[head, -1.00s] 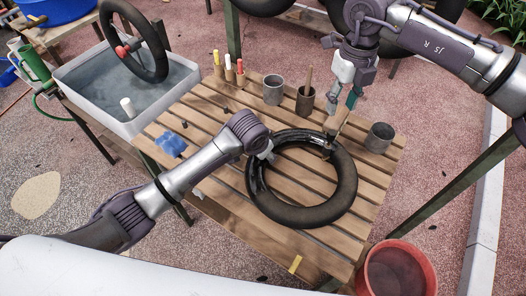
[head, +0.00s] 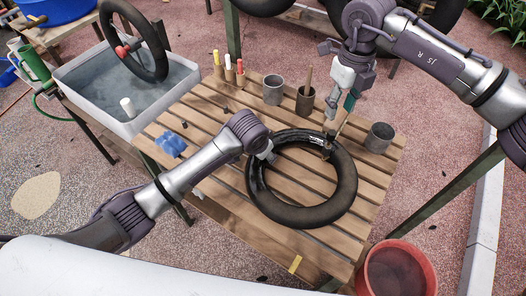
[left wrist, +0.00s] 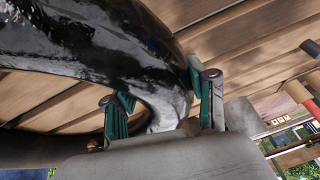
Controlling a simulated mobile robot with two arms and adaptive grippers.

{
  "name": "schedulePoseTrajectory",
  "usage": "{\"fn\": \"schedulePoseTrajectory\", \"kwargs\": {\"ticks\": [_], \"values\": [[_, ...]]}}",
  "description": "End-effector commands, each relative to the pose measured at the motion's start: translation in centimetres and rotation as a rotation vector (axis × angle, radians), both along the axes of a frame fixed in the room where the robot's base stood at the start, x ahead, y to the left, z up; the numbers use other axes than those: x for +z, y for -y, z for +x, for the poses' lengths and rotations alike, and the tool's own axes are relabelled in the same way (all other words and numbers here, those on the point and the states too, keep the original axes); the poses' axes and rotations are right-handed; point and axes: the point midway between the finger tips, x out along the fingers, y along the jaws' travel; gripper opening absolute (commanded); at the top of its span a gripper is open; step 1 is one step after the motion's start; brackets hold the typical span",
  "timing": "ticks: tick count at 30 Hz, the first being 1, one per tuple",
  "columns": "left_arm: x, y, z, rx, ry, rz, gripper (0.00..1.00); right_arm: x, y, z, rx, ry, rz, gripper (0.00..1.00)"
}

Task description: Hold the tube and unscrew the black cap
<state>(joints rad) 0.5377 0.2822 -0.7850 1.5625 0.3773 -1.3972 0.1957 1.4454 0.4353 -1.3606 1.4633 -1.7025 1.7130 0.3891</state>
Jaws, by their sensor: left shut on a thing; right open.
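The black tube (head: 340,195) lies flat on the slatted table. My left gripper (head: 268,154) is shut on the tube's left upper side; its view in the head picture is partly blocked by my own wrist. In the left wrist view, the glossy tube (left wrist: 95,45) passes between its two green-padded fingers (left wrist: 160,85). My right gripper (head: 342,106) is open and points down above the tube's far side, near the valve (head: 328,148). The black cap is too small to make out apart from the valve. I see nothing between the right fingers.
Two grey cups (head: 273,90) (head: 379,137) and a brown cup (head: 305,103) with a stick stand behind and right of the tube. A blue cloth (head: 171,144) lies left. A water tray (head: 130,85) and a red bucket (head: 398,270) flank the table.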

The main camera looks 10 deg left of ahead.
Motion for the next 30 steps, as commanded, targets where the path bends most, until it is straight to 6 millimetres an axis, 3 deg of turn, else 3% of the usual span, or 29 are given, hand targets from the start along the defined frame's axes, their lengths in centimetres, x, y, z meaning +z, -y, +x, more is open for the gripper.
{"fn": "schedulePoseTrajectory", "kwargs": {"ticks": [15, 21, 30], "values": [[0.0, 0.0, 0.0, 0.000, 0.000, 0.001, 0.08, -7.0, 0.0, -0.1, -0.001, -0.003, -0.001, 0.43], [0.0, 0.0, 0.0, 0.000, 0.000, 0.001, 0.08, -8.1, 0.0, 0.0, 0.000, -0.001, -0.001, 0.43], [0.0, 0.0, 0.0, 0.000, 0.000, 0.001, 0.08, -8.3, 0.0, 0.0, 0.000, -0.001, -0.001, 0.43]]}}
